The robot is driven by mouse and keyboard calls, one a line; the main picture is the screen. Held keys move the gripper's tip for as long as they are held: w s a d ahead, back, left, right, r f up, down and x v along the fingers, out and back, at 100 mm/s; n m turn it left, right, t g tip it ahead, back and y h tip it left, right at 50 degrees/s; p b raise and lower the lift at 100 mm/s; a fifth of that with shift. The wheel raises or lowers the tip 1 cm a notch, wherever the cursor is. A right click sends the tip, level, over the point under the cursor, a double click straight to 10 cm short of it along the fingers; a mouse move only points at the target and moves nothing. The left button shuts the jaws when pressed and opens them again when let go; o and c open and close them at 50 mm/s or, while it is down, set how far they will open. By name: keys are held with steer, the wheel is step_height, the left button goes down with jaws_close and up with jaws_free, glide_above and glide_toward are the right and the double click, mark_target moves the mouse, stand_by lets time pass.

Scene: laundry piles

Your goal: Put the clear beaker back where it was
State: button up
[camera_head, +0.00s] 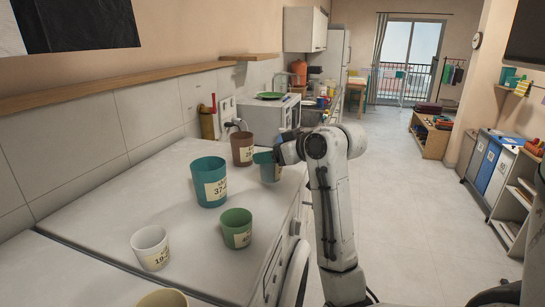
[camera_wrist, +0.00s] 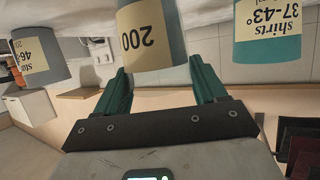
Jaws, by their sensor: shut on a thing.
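My gripper (camera_head: 281,156) is shut on a blue-grey beaker (camera_head: 267,166) with a cream label, at the right edge of the white worktop. In the wrist view this beaker (camera_wrist: 146,37) shows "200" on its label, between the fingers. It looks upright; I cannot tell whether its base touches the worktop. A pale, whitish cup (camera_head: 149,249) stands at the front left, apart from my gripper. It is the palest cup in view. I cannot tell for sure which one is the clear beaker.
A brown cup (camera_head: 242,149) stands just left of the held beaker. A large teal cup (camera_head: 208,184) and a green cup (camera_head: 236,229) stand nearer. A yellowish cup (camera_head: 162,298) is cut off at the bottom.

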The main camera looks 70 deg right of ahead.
steer(key=shift+f, duration=0.7)
steer(key=shift+f, duration=0.15)
steer(key=o, duration=1)
steer(key=shift+r, duration=0.25)
steer(key=b+v, duration=0.1)
steer(key=v, duration=1.1)
steer(key=shift+f, duration=0.1)
